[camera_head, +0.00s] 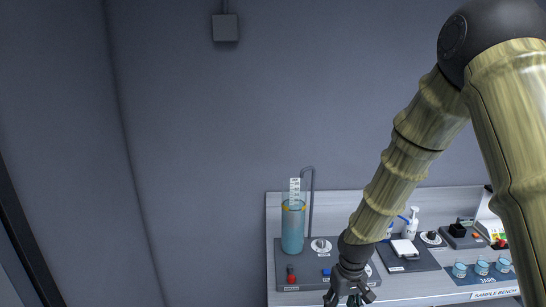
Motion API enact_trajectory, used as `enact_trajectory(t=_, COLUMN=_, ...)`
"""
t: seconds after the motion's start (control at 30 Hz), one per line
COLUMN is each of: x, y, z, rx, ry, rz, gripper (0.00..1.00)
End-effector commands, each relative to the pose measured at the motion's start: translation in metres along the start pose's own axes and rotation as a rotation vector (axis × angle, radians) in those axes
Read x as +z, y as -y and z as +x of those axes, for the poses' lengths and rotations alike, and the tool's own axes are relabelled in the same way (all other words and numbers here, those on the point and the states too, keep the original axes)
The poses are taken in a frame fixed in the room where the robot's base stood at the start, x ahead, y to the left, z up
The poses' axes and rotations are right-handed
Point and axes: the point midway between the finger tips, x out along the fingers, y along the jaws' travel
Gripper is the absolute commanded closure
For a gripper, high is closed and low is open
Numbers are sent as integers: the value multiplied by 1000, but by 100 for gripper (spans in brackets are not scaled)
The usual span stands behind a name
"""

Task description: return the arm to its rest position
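My arm comes in from the right side in the head view and bends at a dark elbow joint. It reaches down to the bench in front of the wall. My gripper (349,298) is at the bottom edge, in front of the bench. Its fingertips are cut off by the frame, so I cannot tell whether it is open or shut, and I see nothing held.
The sample bench (400,287) carries a blue-filled clear cylinder (292,230) with a scale, left of my gripper. A red knob (291,280), a dark mat with a white device (404,248), a white bottle (412,223) and several jars (481,267) stand there.

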Motion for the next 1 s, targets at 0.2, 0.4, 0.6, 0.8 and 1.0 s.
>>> enact_trajectory(t=0.2, x=38, y=6, z=73, rx=-27, ry=7, rz=33, gripper=49)
enact_trajectory(t=0.4, x=96, y=12, z=155, rx=-47, ry=7, rz=84, gripper=49)
enact_trajectory(t=0.6, x=162, y=16, z=222, rx=-46, ry=5, rz=137, gripper=49)
enact_trajectory(t=0.8, x=234, y=18, z=273, rx=-26, ry=4, rz=185, gripper=49)
enact_trajectory(t=1.0, x=297, y=16, z=304, rx=9, ry=2, rz=221, gripper=49)
